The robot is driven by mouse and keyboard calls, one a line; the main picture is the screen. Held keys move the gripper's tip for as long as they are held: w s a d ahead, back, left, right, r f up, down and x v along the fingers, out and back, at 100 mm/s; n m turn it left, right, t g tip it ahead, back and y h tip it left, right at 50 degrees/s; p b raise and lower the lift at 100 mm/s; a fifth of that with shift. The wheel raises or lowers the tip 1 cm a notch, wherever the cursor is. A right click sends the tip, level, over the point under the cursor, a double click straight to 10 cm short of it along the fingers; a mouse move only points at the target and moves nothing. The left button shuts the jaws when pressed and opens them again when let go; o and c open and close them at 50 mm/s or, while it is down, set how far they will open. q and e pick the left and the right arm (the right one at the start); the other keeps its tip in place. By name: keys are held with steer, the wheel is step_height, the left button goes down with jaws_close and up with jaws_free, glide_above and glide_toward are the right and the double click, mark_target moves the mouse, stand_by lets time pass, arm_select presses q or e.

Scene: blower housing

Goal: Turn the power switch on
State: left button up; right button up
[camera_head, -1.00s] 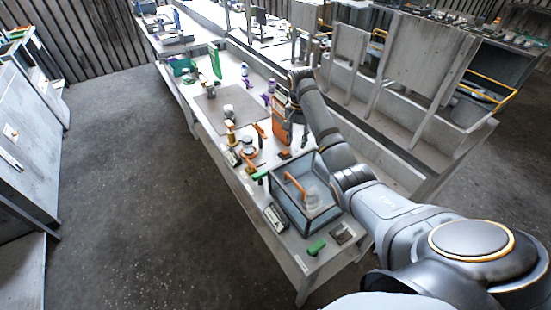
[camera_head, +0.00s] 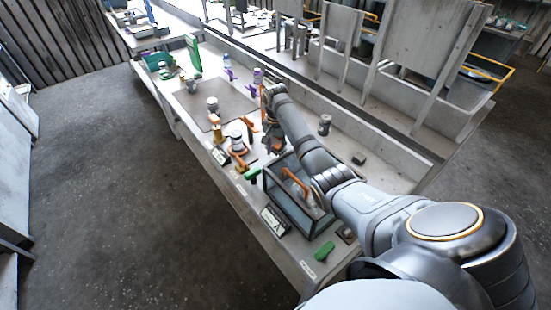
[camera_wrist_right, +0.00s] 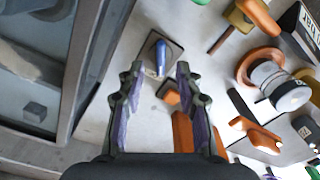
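In the right wrist view a small blue lever (camera_wrist_right: 160,57) stands on a dark square plate on the pale bench; it looks like the power switch. My right gripper (camera_wrist_right: 158,72) is open, its two purple-padded fingers apart on either side of the line to the lever. Nothing is between the pads. I cannot tell whether the fingertips are level with the lever. In the head view my right gripper (camera_head: 273,143) points down at the bench behind the glass-walled box; the lever is hidden there. My left gripper is not in view.
The glass-walled box (camera_head: 289,212) stands close to the right gripper; its wall (camera_wrist_right: 95,70) fills the left of the wrist view. A brown block (camera_wrist_right: 170,95) and an orange part (camera_wrist_right: 184,132) lie near the fingers. Orange-handled parts (camera_wrist_right: 266,138) crowd the right.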

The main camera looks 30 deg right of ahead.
step_height(320, 180, down, 5)
steer(key=shift+f, duration=0.2)
steer(key=shift+w, duration=0.1)
jaws_close()
